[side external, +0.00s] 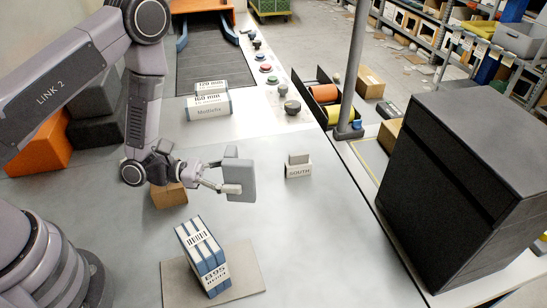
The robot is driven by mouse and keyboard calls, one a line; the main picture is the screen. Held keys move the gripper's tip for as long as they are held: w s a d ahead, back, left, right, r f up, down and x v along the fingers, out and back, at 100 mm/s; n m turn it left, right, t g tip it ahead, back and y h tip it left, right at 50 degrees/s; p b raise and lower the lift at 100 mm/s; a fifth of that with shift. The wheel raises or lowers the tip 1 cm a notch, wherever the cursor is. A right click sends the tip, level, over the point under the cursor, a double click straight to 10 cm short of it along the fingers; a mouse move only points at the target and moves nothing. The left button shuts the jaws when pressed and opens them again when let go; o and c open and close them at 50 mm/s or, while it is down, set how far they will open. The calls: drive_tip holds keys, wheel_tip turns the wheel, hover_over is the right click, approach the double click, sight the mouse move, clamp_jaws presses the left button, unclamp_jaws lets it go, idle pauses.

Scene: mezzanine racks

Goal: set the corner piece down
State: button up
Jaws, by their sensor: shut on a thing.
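My gripper (229,188), in the middle of the side external view, is shut on a grey upright piece with a bent outline, which looks like the corner piece (241,171). The piece is held at the end of the fingers, over the pale worktop. Whether its lower edge touches the worktop cannot be told from this angle. The fingers cover part of its lower left side.
A block marked SOUTH (299,171) stands right of the gripper. A brown box (168,195) is below my wrist. A blue-white stack (203,256) stands on a tan mat (246,270). Labelled packs (208,106) lie behind. A large black cabinet (468,185) bounds the right.

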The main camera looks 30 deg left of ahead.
sight(246, 189)
drive_tip(key=shift+m+g, duration=0.4)
drive_tip(key=shift+g, duration=0.1)
drive_tip(key=d, duration=0.2)
drive_tip(key=s+d, duration=0.1)
drive_tip(key=d, duration=0.1)
drive_tip(key=shift+s+f, duration=0.1)
drive_tip(key=shift+f, duration=0.15)
drive_tip(key=w+d+f, duration=0.2)
drive_tip(key=w, duration=0.1)
drive_tip(key=w+d+f, duration=0.2)
drive_tip(key=w+f, duration=0.1)
drive_tip(key=w+d+f, duration=0.2)
drive_tip(key=w+f, duration=0.1)
drive_tip(key=shift+w+d, duration=0.2)
drive_tip(key=shift+d, duration=0.2)
drive_tip(key=shift+w+d+f, duration=0.25)
drive_tip(key=shift+w+f, duration=0.15)
drive_tip(key=shift+f, duration=0.2)
drive_tip(key=shift+w+d+f, duration=0.1)
drive_tip(key=shift+w+f, duration=0.05)
drive_tip(key=shift+f, duration=1.5)
drive_tip(key=shift+f, duration=0.2)
drive_tip(key=o, duration=0.7)
drive_tip(key=shift+o, duration=0.2)
drive_tip(key=shift+r, duration=0.1)
